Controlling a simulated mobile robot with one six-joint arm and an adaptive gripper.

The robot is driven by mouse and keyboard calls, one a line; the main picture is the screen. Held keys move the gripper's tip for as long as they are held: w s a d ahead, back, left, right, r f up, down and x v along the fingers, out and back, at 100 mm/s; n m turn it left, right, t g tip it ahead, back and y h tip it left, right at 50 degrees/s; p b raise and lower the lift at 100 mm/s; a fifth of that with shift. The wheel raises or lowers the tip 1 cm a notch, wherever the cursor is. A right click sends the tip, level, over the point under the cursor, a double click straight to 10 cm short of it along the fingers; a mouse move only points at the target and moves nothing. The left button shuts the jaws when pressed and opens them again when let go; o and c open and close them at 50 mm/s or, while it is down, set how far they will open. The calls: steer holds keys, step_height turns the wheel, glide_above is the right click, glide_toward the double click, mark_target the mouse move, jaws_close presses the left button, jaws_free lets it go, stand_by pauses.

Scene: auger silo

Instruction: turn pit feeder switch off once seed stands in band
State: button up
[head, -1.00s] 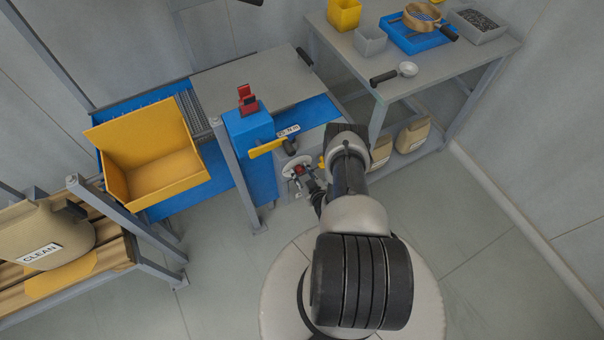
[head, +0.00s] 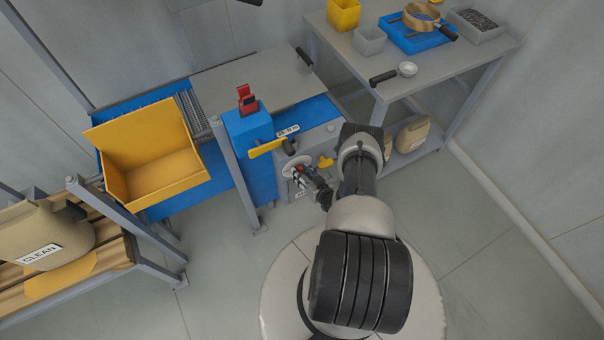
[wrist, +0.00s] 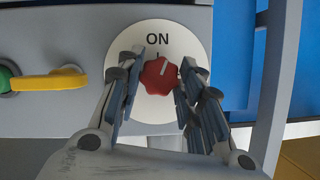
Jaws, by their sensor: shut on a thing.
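A red lobed knob (wrist: 160,74) sits on a round white dial (wrist: 150,110) marked ON in the wrist view. Its white pointer line leans slightly right of the black tick below the word ON. My gripper (wrist: 160,85) has its fingers on either side of the knob and is shut on it. In the head view my gripper (head: 308,177) is at the same dial (head: 288,168), low on the grey panel, and partly hides it. No seed level or band can be made out.
A yellow lever (head: 266,148) and a smaller yellow handle (head: 326,161) are close to the dial. A blue housing (head: 247,130) with a red part on top stands left. A yellow hopper (head: 150,160) is further left; a grey table (head: 440,60) is right.

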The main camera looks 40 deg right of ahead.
steer(key=m+t+y, duration=0.1)
steer(key=m, duration=0.2)
steer(key=shift+d+y, duration=0.15)
steer(key=shift+y, duration=0.25)
steer(key=m+t+y, duration=0.1)
steer(key=m, duration=0.2)
steer(key=shift+y, duration=0.3)
steer(key=shift+m, duration=0.3)
steer(key=shift+d, duration=0.1)
steer(key=o, duration=1.1)
steer(key=shift+f, duration=0.1)
steer(key=shift+c, duration=0.2)
steer(key=v, duration=1.2)
